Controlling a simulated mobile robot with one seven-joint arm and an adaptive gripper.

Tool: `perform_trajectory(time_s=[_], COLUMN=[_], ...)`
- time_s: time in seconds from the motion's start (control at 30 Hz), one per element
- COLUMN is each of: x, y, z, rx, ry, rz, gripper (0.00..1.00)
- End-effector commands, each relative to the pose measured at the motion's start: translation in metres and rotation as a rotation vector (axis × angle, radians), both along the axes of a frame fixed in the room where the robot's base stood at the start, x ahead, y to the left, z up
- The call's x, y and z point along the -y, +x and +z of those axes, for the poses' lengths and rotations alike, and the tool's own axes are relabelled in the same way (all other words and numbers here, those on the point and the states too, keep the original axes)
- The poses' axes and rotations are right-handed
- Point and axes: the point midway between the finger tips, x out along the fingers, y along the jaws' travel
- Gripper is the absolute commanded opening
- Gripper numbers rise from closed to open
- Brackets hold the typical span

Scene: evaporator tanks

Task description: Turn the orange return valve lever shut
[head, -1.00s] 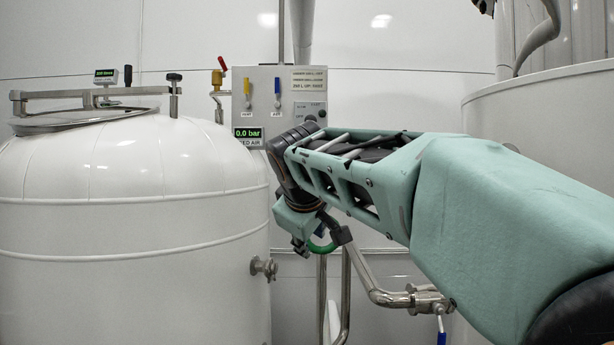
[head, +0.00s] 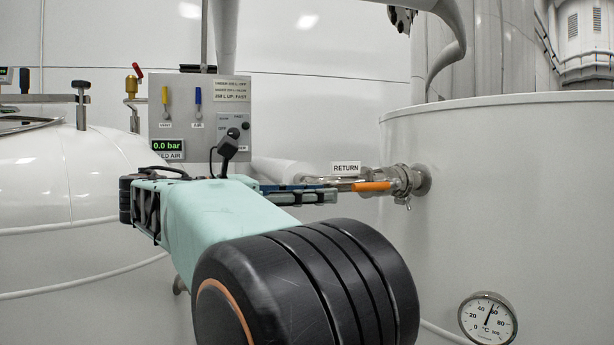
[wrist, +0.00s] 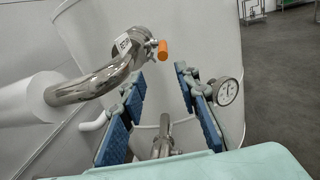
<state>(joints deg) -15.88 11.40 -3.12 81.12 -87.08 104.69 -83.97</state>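The orange return valve lever (head: 371,186) sits on a steel pipe valve at the side of the right-hand tank, below a white RETURN label (head: 345,168). In the head view it looks roughly level. In the wrist view the orange lever (wrist: 162,50) shows as a short grip beyond my fingertips. My gripper (head: 328,193) is just left of the lever in the head view. In the wrist view my gripper (wrist: 161,73) is open, its blue-padded fingers apart with nothing between the tips. The lever appears apart from the fingers; the exact distance is unclear.
The tank (head: 480,215) with a dial thermometer (head: 487,318) is close on the right. A control panel (head: 200,118) with yellow and blue levers stands behind my arm. A white domed tank (head: 50,180) is at left. The curved steel pipe (wrist: 95,85) runs left of my fingers.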

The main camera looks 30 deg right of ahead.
Motion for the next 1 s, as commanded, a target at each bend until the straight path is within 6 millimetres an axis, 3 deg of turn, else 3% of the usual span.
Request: perform_trajectory(time_s=[0.17, 0.7, 1.0], x=[0.008, 0.097, 0.108], y=[-0.006, -0.012, -0.012], z=[0.007, 0.007, 0.006], rx=[-0.036, -0.034, -0.033], ry=[-0.029, -0.026, -0.026], rz=[-0.031, -0.03, -0.027], gripper=[0.29, 0.29, 0.29])
